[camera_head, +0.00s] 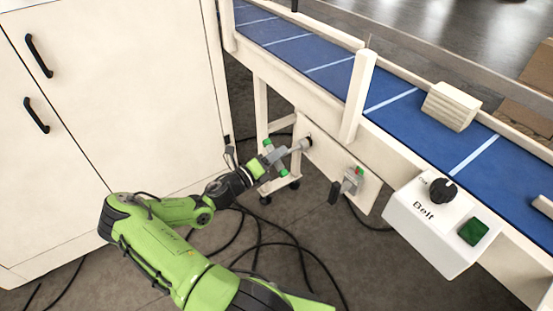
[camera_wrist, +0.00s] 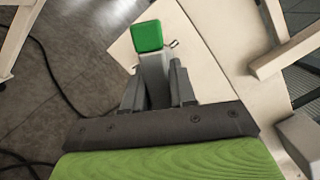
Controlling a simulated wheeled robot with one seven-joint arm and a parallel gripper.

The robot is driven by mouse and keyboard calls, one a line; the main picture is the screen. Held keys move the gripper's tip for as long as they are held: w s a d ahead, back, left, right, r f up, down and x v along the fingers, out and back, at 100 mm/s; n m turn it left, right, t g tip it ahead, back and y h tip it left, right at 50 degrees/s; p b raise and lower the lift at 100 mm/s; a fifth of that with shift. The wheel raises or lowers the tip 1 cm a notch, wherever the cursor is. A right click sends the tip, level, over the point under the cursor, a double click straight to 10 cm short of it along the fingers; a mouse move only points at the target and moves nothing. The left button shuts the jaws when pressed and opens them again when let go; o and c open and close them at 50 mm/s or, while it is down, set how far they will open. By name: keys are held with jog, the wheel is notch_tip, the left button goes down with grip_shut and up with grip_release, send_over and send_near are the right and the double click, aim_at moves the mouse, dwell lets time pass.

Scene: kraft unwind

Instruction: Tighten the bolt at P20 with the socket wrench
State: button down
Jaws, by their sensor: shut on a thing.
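My gripper (camera_head: 268,162) is at the conveyor's side frame, its fingers shut on the grey socket wrench (camera_head: 277,155). Green parts show on the wrench on both sides of the fingers, and its grey head (camera_head: 300,145) points right toward a dark round spot on the pale side panel. I cannot tell whether the head is seated on a bolt there. In the wrist view my gripper (camera_wrist: 155,88) has the wrench's grey body between its fingers, with a green end (camera_wrist: 147,36) beyond them. The bolt and any P20 label are not readable.
A grey fitting (camera_head: 352,181) with a green top sits on the panel to the right. The white belt control box (camera_head: 440,222) juts out farther right. A pale block (camera_head: 451,106) lies on the blue belt (camera_head: 405,108). A white cabinet (camera_head: 120,90) stands left; black cables cross the floor.

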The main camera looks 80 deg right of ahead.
jog(key=shift+s+f+m+b, duration=0.15)
jog(key=shift+m+b, duration=0.85)
jog(key=shift+b, duration=0.65)
jog(key=shift+m, duration=0.3)
jog(key=m+g+b, duration=0.1)
jog(key=m+b, duration=0.1)
jog(key=m, duration=0.4)
jog(key=shift+s, duration=0.1)
jog(key=m, duration=0.2)
jog(key=m+g, duration=0.1)
jog(key=m, duration=0.1)
jog(key=shift+r+y+b, duration=0.2)
jog(key=shift+y+b, duration=0.1)
jog(key=shift+b, duration=0.05)
jog(key=m+g+y, duration=0.1)
jog(key=m, duration=0.3)
jog(key=shift+s, duration=0.1)
jog(key=shift+r+p+v, duration=0.15)
jog(key=shift+p+v, duration=0.25)
jog(key=shift+v, duration=0.8)
jog(key=shift+r+p+v, duration=0.15)
jog(key=shift+p+v, duration=0.2)
jog(key=shift+v, duration=0.85)
